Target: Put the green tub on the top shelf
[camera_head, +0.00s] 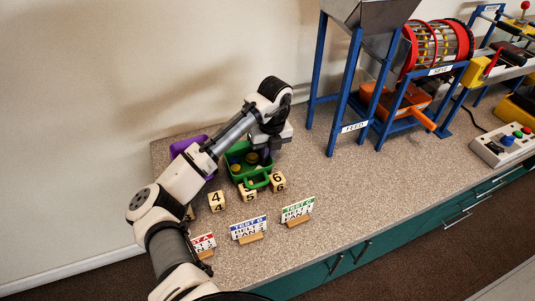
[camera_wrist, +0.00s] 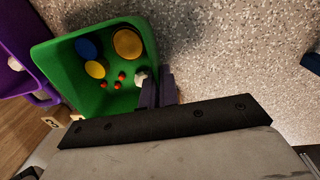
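The green tub (camera_head: 236,170) is on the speckled counter at the back left. In the wrist view the green tub (camera_wrist: 60,61) shows from above, holding blue and yellow discs, small red balls and a whitish piece. My gripper (camera_head: 262,156) is at the tub's right side. In the wrist view the two fingers of my gripper (camera_wrist: 157,82) are close together, one on each side of the tub's wall, and look shut on it. The contact itself is partly hidden. I cannot tell whether the tub is raised. No shelf is in view.
A purple tub (camera_head: 184,147) stands close left of the green one. Numbered blocks (camera_head: 217,201) and test cards (camera_head: 248,228) stand in front. A blue-framed feed machine (camera_head: 352,127) stands to the right. The counter (camera_head: 330,185) between is clear.

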